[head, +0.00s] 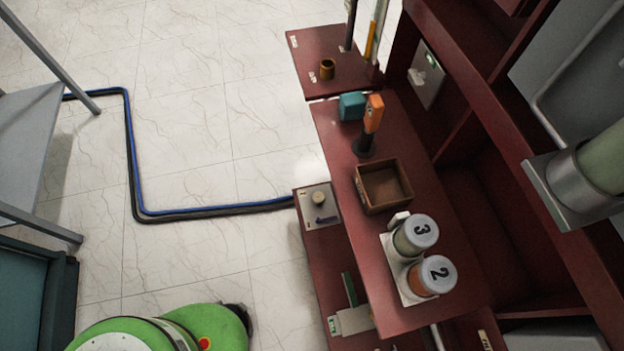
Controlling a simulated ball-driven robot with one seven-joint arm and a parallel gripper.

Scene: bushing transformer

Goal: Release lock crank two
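No part is clearly marked as lock crank two, and I cannot tell which one it is. A white panel (308,216) at the left edge of the dark red bench carries a beige round knob (318,198) and a small dark blue lever (325,219). A jar with a lid marked 2 (438,273) stands on a white base on the bench, beside a jar marked 3 (419,234). My gripper is not in view.
On the dark red bench (398,140) are an open wooden box (384,186), an orange-handled tool (373,113) and a teal block (352,105). Blue and black cables (210,211) cross the tiled floor to the panel. A grey-green cylinder (595,165) juts in at right.

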